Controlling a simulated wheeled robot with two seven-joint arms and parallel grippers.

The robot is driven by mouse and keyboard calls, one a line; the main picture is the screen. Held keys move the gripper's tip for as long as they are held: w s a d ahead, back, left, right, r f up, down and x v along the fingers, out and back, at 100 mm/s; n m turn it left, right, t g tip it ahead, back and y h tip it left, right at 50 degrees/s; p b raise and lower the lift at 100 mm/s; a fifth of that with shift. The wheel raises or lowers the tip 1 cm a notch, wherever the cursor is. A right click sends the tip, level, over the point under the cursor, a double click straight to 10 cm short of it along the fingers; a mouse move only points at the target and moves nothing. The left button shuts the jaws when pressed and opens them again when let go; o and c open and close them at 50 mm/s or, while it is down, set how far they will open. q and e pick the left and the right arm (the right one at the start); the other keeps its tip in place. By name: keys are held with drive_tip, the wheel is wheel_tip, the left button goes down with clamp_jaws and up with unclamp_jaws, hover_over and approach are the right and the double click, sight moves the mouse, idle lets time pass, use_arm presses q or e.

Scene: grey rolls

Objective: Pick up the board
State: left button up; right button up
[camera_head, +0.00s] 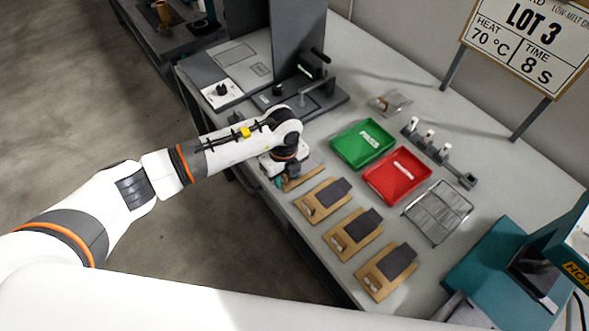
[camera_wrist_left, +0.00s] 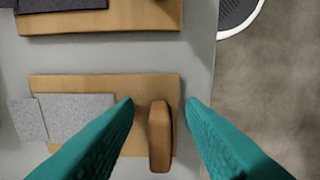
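In the left wrist view, a wooden board (camera_wrist_left: 150,88) carries grey felt-like pieces (camera_wrist_left: 75,113) at its left and a rounded brown handle (camera_wrist_left: 160,138) near its right end. My left gripper (camera_wrist_left: 158,104) is open, with one teal finger on each side of the handle and gaps between. Whether the fingers reach down to the handle's height is unclear. In the head view, my left gripper (camera_head: 281,180) is over the table's front edge and hides most of this board (camera_head: 303,179). My right gripper is not in view.
Several similar boards with dark pads lie in a row; one (camera_head: 312,205) is nearest. A green tray (camera_head: 345,152), a red tray (camera_head: 382,188) and a wire rack (camera_head: 437,212) stand behind them. A grey press (camera_head: 297,55) stands at the back left, a teal machine (camera_head: 480,268) at right.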

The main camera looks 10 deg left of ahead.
use_arm(q)
clamp_jaws()
